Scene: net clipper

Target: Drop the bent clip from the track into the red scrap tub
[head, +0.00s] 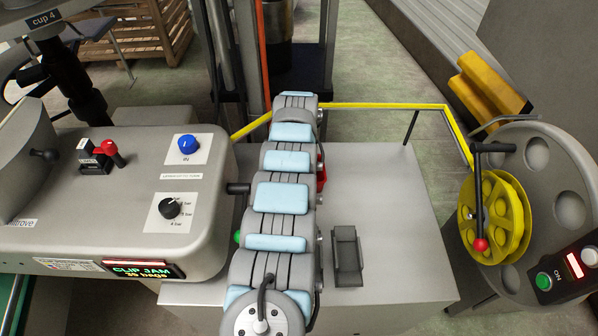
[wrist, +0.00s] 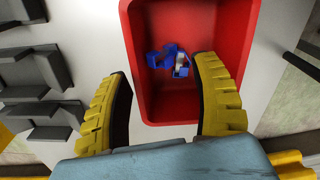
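The red scrap tub (wrist: 137,50) fills the upper middle of the wrist view. Several small blue pieces, one with a whitish or metallic part, lie inside it (wrist: 168,60); I cannot tell whether the bent clip is among them. My gripper (wrist: 163,70) points into the tub with its two yellow-padded fingers wide apart. No clip shows held between the fingers. In the head view only a sliver of the red tub (head: 321,172) shows beside my arm, which hides my gripper and most of the tub. I cannot make out the track or a clip on it.
A grey holder (head: 347,255) stands on the grey cabinet top (head: 385,200). The machine housing at left has a "CLIP JAM" display (head: 143,270) and a red-knobbed lever (head: 110,149). A yellow handwheel (head: 495,215) is at right. Yellow rail (head: 385,106) runs behind.

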